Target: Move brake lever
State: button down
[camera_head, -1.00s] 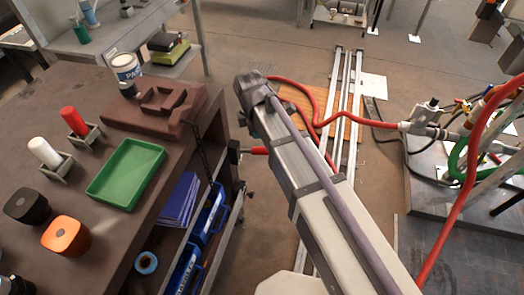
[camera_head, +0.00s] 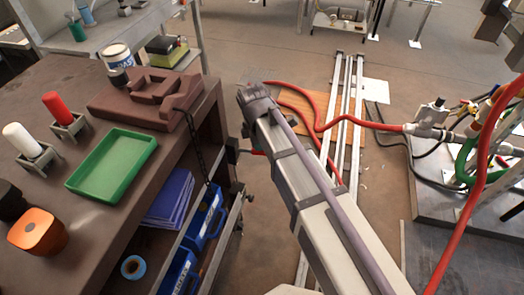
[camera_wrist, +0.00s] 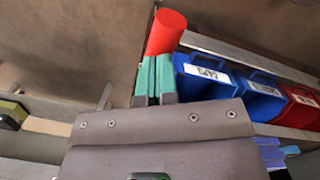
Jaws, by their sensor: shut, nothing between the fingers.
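A red cylindrical handle (camera_wrist: 167,32), which looks like the brake lever's grip, shows at the top middle of the wrist view. In the head view a small part of the red handle (camera_head: 257,152) shows at the bench's right side, beside my arm. My gripper (camera_wrist: 154,62) has teal fingers pressed together, with nothing between them. Its tips appear just below the red handle in the wrist view; I cannot tell whether they touch it. In the head view my fingers are hidden by my own arm. The lever's mount is mostly hidden.
The brown workbench (camera_head: 60,90) carries a green tray (camera_head: 112,166) and has blue bins (camera_head: 207,222) on its lower shelf. The wrist view shows blue bins (camera_wrist: 205,78) and a red bin (camera_wrist: 297,108) right of the fingers. A red hose (camera_head: 365,124) crosses the floor beyond my arm.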

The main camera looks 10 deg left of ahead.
aim_at(260, 152)
notch_tip(260, 152, down, 5)
jog(key=b, duration=0.4)
jog(key=shift+r+b, duration=0.15)
jog(key=shift+b, duration=0.2)
jog(key=shift+r, duration=0.15)
jog(key=shift+s+a+r+p, duration=0.15)
jog(key=shift+a+r+p, duration=0.05)
jog(key=shift+a+p, duration=0.2)
jog(key=shift+s+a+r, duration=0.15)
jog(key=shift+s+a, duration=0.1)
jog(key=shift+a, duration=0.25)
jog(key=shift+s+a+r, duration=0.15)
jog(key=shift+s+a, duration=0.1)
jog(key=shift+a, duration=0.2)
